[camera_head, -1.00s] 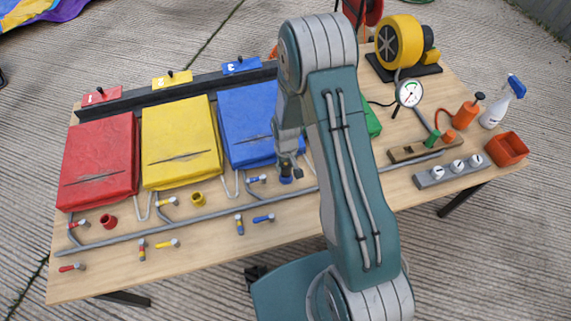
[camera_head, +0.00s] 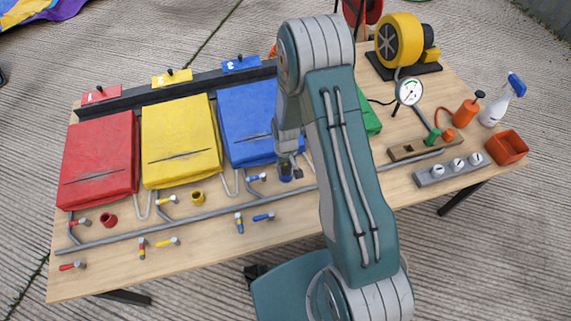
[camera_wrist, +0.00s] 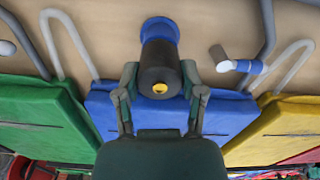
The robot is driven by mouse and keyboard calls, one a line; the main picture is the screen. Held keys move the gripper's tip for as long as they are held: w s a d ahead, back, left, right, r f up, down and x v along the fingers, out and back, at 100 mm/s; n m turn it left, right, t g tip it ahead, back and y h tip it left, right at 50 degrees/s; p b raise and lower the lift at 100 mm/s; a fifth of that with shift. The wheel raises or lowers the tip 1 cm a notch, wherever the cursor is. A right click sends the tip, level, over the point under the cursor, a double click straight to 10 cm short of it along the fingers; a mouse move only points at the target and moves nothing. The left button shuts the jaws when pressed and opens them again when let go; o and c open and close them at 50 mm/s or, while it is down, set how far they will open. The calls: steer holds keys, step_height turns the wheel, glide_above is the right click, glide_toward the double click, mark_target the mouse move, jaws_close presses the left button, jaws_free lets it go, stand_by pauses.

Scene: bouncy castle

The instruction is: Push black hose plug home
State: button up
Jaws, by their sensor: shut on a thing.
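My gripper (camera_wrist: 160,76) is shut on a dark, nearly black cylinder (camera_wrist: 159,68) with a small yellow centre on its near end, in the wrist view. A finger lies on each side of it. A blue collar (camera_wrist: 160,28) shows at the cylinder's far end; I cannot tell how deep the cylinder sits in it. In the head view my gripper (camera_head: 292,168) is low at the front of the blue pad, beside the small blue cup (camera_head: 286,176). The arm hides part of this area. I cannot tell for sure whether the dark cylinder is the black hose plug.
A blue-banded valve (camera_wrist: 240,65) stands beside the cylinder. The blue pad (camera_wrist: 105,105) lies between green and yellow pads (camera_wrist: 285,125). A grey pipe (camera_head: 150,232) runs along the table. A wooden block (camera_head: 405,152), gauge (camera_head: 410,92) and yellow blower (camera_head: 400,42) are on the right.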

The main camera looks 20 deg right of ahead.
steer(key=shift+f, duration=0.35)
steer(key=o, duration=1.2)
step_height(320, 180, up, 12)
